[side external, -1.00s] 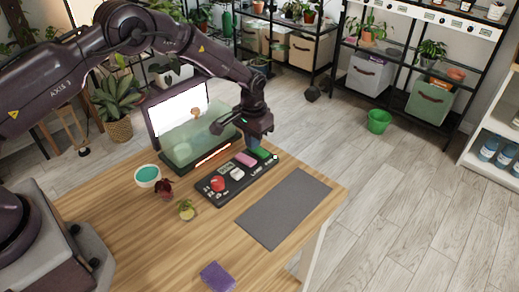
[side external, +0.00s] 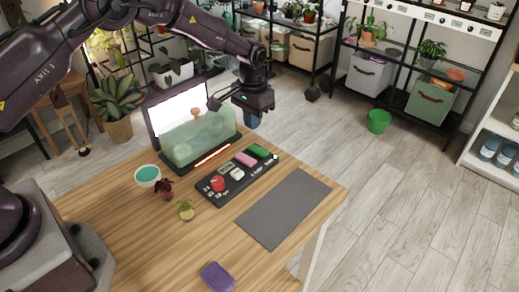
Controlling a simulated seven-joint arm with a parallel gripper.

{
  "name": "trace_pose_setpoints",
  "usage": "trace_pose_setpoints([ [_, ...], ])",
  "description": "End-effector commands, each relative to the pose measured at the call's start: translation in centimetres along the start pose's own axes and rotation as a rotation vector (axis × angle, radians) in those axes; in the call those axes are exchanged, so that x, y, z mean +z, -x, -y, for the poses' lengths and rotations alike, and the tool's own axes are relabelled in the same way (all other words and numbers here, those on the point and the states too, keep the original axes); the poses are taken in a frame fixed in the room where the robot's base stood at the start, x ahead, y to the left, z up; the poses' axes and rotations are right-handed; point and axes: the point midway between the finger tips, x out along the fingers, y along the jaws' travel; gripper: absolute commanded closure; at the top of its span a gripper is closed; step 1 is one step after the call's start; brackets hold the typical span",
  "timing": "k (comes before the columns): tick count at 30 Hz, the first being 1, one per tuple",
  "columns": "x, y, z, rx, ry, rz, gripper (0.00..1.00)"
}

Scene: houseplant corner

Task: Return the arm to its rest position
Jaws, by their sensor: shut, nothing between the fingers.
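My gripper (side external: 252,121) hangs in the air over the far right side of the table, above the back end of the black control panel. It looks small and partly hidden under my wrist, with its fingers together and nothing held. The black panel (side external: 206,194) lies on the wooden table (side external: 130,238) and carries a red round button (side external: 217,183), white buttons, a pink block-like button (side external: 245,159) and a green one (side external: 259,151). My arm reaches in from the upper left.
A green glassy case (side external: 195,140) with a lit white screen (side external: 178,108) stands behind the panel. A bowl with teal contents (side external: 147,176), two small plants (side external: 186,208) and a purple sponge-like block (side external: 217,277) are on the table. A grey mat (side external: 283,210) lies clear at right.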

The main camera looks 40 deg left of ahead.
Motion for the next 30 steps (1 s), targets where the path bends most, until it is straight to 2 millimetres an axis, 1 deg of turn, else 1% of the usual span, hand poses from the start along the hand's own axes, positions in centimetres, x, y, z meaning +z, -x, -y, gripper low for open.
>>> trace_pose_setpoints([
  [3,0.0,0.5,0.0,0.000,0.000,0.000,1.00],
  [12,0.0,0.4,0.0,0.000,-0.004,-0.001,1.00],
  [14,0.6,0.0,0.0,0.000,-0.006,0.015,1.00],
  [16,1.8,-0.9,0.1,-0.001,-0.009,0.051,1.00],
  [17,2.4,-1.0,0.1,-0.002,-0.011,0.064,1.00],
  [18,3.2,-0.6,0.1,-0.002,-0.013,0.077,1.00],
  [20,4.5,0.8,0.2,-0.003,-0.016,0.085,1.00],
  [23,6.7,4.0,0.5,-0.003,-0.020,0.079,1.00],
  [24,7.6,5.3,0.6,-0.003,-0.021,0.073,1.00],
  [26,9.1,7.4,0.7,-0.002,-0.022,0.060,1.00],
  [27,10.2,8.9,0.8,-0.002,-0.023,0.048,1.00],
  [29,11.9,11.1,1.0,-0.002,-0.023,0.027,1.00],
  [30,13.1,12.4,1.1,-0.002,-0.022,0.012,1.00],
])
